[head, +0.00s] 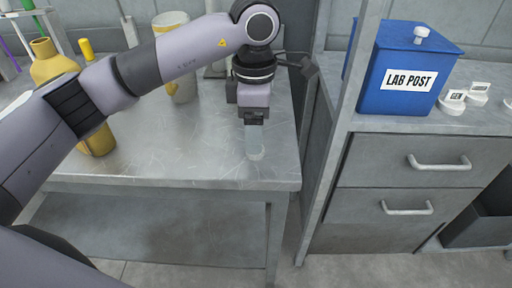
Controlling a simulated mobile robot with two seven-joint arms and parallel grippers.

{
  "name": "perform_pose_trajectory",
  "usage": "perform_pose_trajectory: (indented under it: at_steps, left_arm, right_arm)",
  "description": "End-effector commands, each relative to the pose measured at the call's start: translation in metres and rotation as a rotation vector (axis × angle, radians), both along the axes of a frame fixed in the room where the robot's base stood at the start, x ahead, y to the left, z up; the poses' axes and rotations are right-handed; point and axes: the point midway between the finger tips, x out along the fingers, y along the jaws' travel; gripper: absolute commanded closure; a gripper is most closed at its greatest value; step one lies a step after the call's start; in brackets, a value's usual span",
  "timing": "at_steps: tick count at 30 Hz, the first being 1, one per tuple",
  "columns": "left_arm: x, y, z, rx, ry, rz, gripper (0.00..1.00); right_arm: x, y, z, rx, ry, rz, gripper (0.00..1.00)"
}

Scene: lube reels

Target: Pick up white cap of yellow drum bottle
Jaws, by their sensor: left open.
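My left gripper (254,122) points down over the right part of the grey metal table. It is open; its fingertips are small and partly hidden. A pale translucent upright piece (255,145) shows directly below it; I cannot tell whether they touch or whether this is the white cap. Yellow vessels stand at the left of the table: a yellow bottle (52,62) and a yellow item (97,142) partly hidden behind my left arm. A white and yellow container (181,82) stands at the back, also partly hidden. I cannot make out a white cap on any of them. My right gripper is out of view.
The metal table (190,165) has bare room around the left gripper. A frame post (345,110) stands right of it. Beyond are a drawer cabinet (400,180), a blue LAB POST box (398,72) and small white labelled pieces (454,102).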

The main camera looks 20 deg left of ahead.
Motion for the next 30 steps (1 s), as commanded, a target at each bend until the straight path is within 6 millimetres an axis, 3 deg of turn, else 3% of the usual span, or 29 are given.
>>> perform_pose_trajectory:
  at_steps: [6, 15, 17, 21, 30]
  left_arm:
    - [-0.003, -0.001, -0.031, 0.000, 0.004, 0.000, 0.29]
    - [-0.003, -0.001, -0.037, -0.002, 0.002, -0.001, 0.29]
    - [-0.003, -0.001, -0.037, -0.002, 0.002, -0.001, 0.45]
    - [-0.003, -0.001, -0.036, -0.002, 0.002, -0.001, 0.88]
    - [-0.002, -0.001, -0.036, -0.002, 0.001, -0.001, 0.88]
  right_arm:
    - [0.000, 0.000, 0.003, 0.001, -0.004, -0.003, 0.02]
    - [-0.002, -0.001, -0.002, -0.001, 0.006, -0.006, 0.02]
    - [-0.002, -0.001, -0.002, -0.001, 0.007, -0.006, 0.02]
    - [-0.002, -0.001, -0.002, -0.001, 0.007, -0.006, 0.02]
    - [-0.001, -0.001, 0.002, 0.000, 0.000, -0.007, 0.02]
